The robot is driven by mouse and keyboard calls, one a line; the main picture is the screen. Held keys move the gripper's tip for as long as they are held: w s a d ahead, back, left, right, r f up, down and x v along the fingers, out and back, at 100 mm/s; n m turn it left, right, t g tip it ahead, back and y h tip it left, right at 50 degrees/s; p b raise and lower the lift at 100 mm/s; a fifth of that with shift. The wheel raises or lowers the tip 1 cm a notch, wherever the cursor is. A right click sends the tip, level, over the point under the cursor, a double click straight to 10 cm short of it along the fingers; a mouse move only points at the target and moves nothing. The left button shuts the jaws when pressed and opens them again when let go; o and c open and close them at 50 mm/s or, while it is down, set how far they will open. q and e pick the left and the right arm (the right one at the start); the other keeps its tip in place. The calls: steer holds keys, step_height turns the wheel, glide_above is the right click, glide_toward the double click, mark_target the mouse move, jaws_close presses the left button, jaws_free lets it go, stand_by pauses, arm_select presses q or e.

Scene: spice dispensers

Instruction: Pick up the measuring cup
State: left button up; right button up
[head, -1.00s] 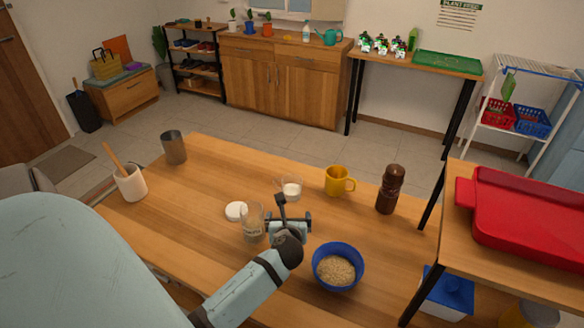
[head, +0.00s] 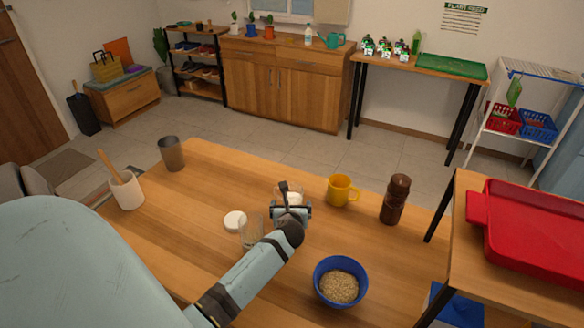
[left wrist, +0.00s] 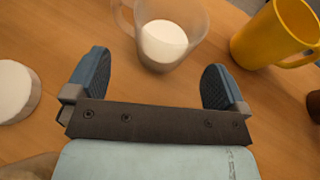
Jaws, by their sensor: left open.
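The measuring cup (head: 296,198) is a small clear cup with white contents, standing on the table and partly covered by my left gripper in the head view. In the left wrist view, the cup (left wrist: 168,38) is upright just beyond the fingers, near the middle, with a clear handle on its left side. My left gripper (head: 290,209) is open and empty; its two blue fingers (left wrist: 155,78) point toward the cup, which is not between them. My right gripper is not in view.
A yellow mug (head: 340,191) stands close right of the cup, with a brown grinder (head: 395,200) beyond. A white lid (head: 235,220) and a clear jar (head: 250,232) are left of my gripper. A blue bowl of grain (head: 338,284) is nearer.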

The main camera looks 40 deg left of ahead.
mark_target(293, 203)
arm_select(q)
steer(key=x, duration=0.5)
steer(key=shift+w+d, duration=0.15)
steer(key=shift+d, duration=0.05)
steer(key=c, duration=1)
steer(key=shift+r, duration=0.15)
steer(key=shift+c, duration=0.2)
steer(key=shift+r, duration=1.35)
step_height(293, 203, up, 17)
steer(key=p, duration=0.2)
steer(key=shift+p, duration=0.3)
